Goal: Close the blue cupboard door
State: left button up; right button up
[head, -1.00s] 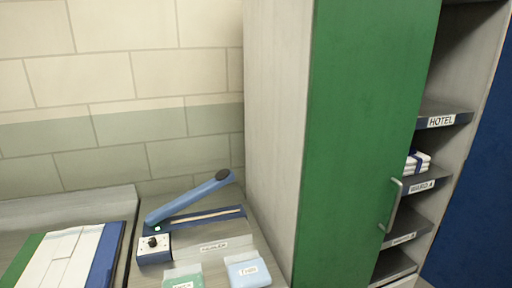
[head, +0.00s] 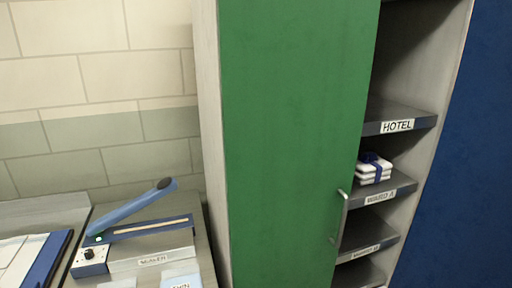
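The blue cupboard door (head: 462,150) fills the right edge of the head view and runs out of the frame. Its handle does not show. The shelves (head: 400,118) to its left are uncovered between it and a green door (head: 290,130). The green door has a metal handle (head: 341,215) near its right edge. Neither of my grippers shows in the head view.
A folded white stack with a blue band (head: 373,169) lies on the WARD A shelf. Left of the cupboard, a counter (head: 205,270) holds a sealer with a raised blue arm (head: 135,208). A brick wall (head: 90,90) stands behind.

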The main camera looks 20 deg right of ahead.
aim_at(460, 235)
jog(key=l+z, duration=0.15)
jog(key=l, duration=0.55)
jog(key=l+z, duration=0.2)
jog(key=l, duration=0.5)
jog(key=i+l+z, duration=0.15)
jog(key=l, duration=0.55)
jog(key=k+l, duration=0.1)
jog(key=l, duration=0.45)
jog(key=k+l, duration=0.1)
jog(key=l, duration=0.4)
jog(key=k+l+u, duration=0.1)
jog(key=l+u, duration=0.35)
jog(key=l, duration=0.55)
jog(key=l+u, duration=1.15)
jog(key=l, duration=0.25)
jog(key=l+u, duration=0.25)
jog(key=l, duration=0.25)
jog(key=i+l+z, duration=0.25)
jog(key=k+l, duration=0.05)
